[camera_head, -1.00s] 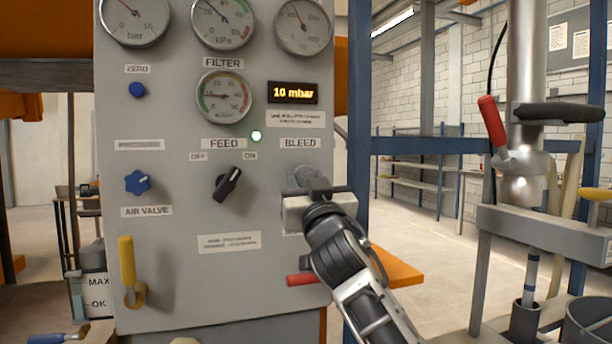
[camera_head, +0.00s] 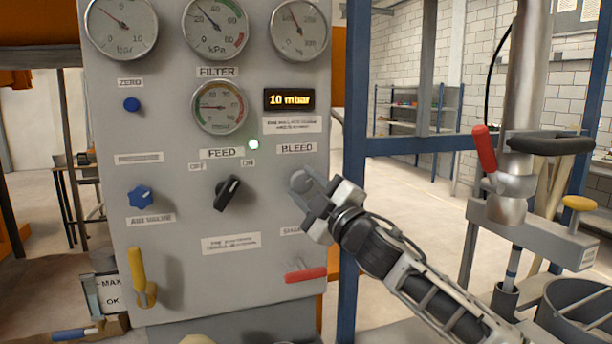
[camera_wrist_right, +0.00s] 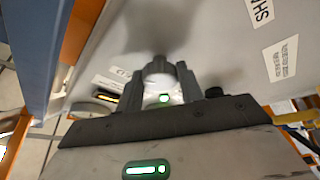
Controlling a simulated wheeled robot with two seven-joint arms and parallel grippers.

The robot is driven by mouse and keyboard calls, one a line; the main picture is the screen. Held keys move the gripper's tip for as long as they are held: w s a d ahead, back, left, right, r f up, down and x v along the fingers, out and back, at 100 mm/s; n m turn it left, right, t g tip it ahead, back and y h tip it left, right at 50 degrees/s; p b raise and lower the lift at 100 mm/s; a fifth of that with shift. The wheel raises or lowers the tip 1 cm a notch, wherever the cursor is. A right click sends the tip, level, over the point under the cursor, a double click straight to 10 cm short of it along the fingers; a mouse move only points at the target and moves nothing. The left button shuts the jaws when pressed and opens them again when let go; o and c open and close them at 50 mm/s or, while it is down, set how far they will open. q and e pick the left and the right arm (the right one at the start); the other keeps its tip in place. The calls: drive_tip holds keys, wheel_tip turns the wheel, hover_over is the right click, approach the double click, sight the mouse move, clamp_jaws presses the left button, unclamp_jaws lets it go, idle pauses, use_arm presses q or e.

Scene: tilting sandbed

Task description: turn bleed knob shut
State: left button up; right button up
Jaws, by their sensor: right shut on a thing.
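The bleed knob (camera_head: 303,181) is a grey round knob under the BLEED label on the grey control panel (camera_head: 180,275). My right gripper (camera_head: 312,190) is at the knob, its fingers shut on it, with the arm coming in from the lower right. The fingers hide part of the knob in the head view. In the right wrist view the knob (camera_wrist_right: 158,68) shows as a pale round end between the two dark fingers. My left gripper is not in view.
Beside the knob are a black feed switch (camera_head: 227,192) and, below, a red-handled lever (camera_head: 305,274). A yellow lever (camera_head: 137,272) sits lower left. A blue post (camera_head: 354,150) stands right of the panel. A display (camera_head: 289,99) reads 10 mbar.

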drive_tip(key=n+g, duration=0.1)
drive_tip(key=n, duration=0.3)
drive_tip(key=shift+w+d+r+n+g, duration=0.1)
drive_tip(key=shift+d+r+n+g, duration=0.1)
drive_tip(key=shift+n+g, duration=0.15)
drive_tip(key=n+g, duration=0.1)
drive_tip(key=n, duration=0.2)
drive_tip(key=shift+r+n+g, duration=0.15)
drive_tip(key=shift+n+g, duration=0.1)
drive_tip(key=shift+g, duration=0.1)
drive_tip(key=shift+r+n+g+h, duration=0.1)
drive_tip(key=shift+n+g+h, duration=0.25)
drive_tip(key=shift+n, duration=0.7)
drive_tip(key=shift+n+g+h, duration=0.25)
drive_tip(key=shift+n+g, duration=0.1)
drive_tip(key=shift+n, duration=0.7)
drive_tip(key=o, duration=1)
drive_tip(key=shift+a, duration=0.1)
drive_tip(key=b+v, duration=0.1)
drive_tip(key=v, duration=1.1)
